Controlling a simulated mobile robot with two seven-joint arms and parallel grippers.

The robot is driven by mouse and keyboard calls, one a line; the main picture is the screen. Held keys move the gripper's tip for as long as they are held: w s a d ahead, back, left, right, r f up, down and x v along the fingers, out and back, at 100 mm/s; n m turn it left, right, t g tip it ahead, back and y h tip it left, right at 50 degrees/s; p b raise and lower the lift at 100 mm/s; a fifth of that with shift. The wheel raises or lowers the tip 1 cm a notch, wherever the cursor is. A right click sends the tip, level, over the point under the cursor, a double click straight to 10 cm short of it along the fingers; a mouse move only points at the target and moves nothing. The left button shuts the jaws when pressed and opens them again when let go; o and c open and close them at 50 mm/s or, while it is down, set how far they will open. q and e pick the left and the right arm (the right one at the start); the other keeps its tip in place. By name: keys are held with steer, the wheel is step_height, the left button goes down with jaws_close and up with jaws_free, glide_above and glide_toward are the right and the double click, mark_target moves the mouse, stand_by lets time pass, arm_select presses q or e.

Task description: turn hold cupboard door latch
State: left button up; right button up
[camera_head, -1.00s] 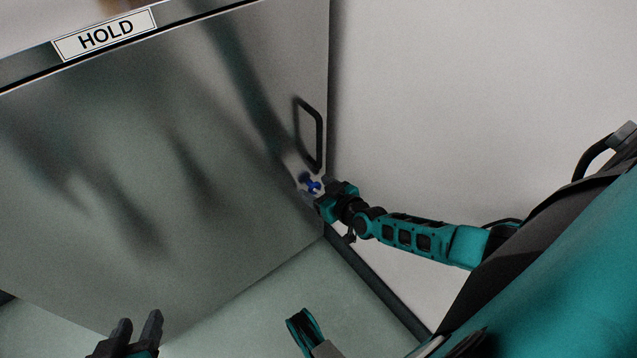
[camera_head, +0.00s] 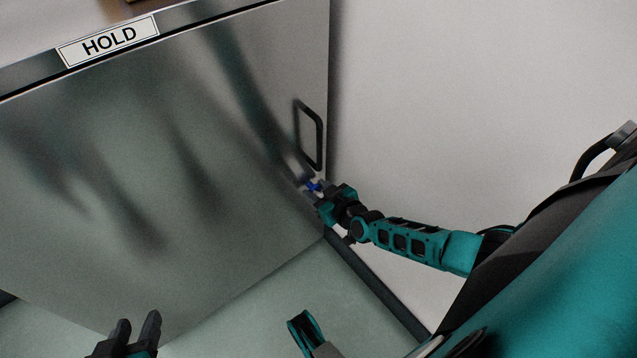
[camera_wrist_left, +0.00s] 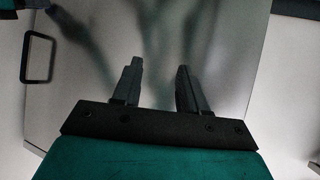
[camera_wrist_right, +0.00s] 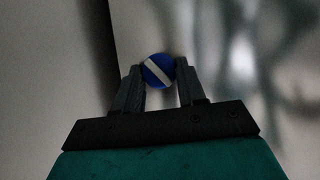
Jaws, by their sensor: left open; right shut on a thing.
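The steel cupboard door (camera_head: 130,170) stands closed under a HOLD label (camera_head: 107,41). The blue latch (camera_head: 313,187) sits near the door's right edge, below the black handle (camera_head: 320,140). My right gripper (camera_head: 311,190) is at the latch and shut on it. In the right wrist view the latch is a round blue knob with a white diagonal stripe (camera_wrist_right: 159,71), between the fingertips (camera_wrist_right: 160,76). My left gripper (camera_head: 138,326) is open and empty at the bottom left, apart from the door. The left wrist view shows its two spread fingers (camera_wrist_left: 158,72).
A pale wall (camera_head: 450,90) stands right of the cupboard. The pale green floor (camera_head: 270,295) is clear in front of the door, with a dark skirting (camera_head: 375,285) along the wall. The handle also shows in the left wrist view (camera_wrist_left: 39,58).

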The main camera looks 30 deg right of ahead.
steer(key=shift+a+r+n+h+p, duration=0.1)
steer(key=shift+r+n+h+p, duration=0.05)
steer(key=shift+n+h+p, duration=0.35)
steer(key=shift+a+n+h+p, duration=0.15)
steer(key=shift+n+h+p, duration=0.35)
steer(key=shift+n+p, duration=0.3)
steer(key=n+h, duration=0.1)
steer(key=n+t+h, duration=0.1)
steer(key=n, duration=0.1)
steer(key=shift+a+f+b, duration=0.1)
steer(key=shift+f+b, duration=0.25)
steer(key=shift+f, duration=0.05)
arm_select(q)
steer(key=shift+s+a+r, duration=0.2)
steer(key=shift+a+r, duration=0.15)
steer(key=shift+r, duration=0.05)
arm_select(e)
steer(key=shift+n+h, duration=0.3)
steer(key=shift+n, duration=0.5)
steer(key=o, duration=1)
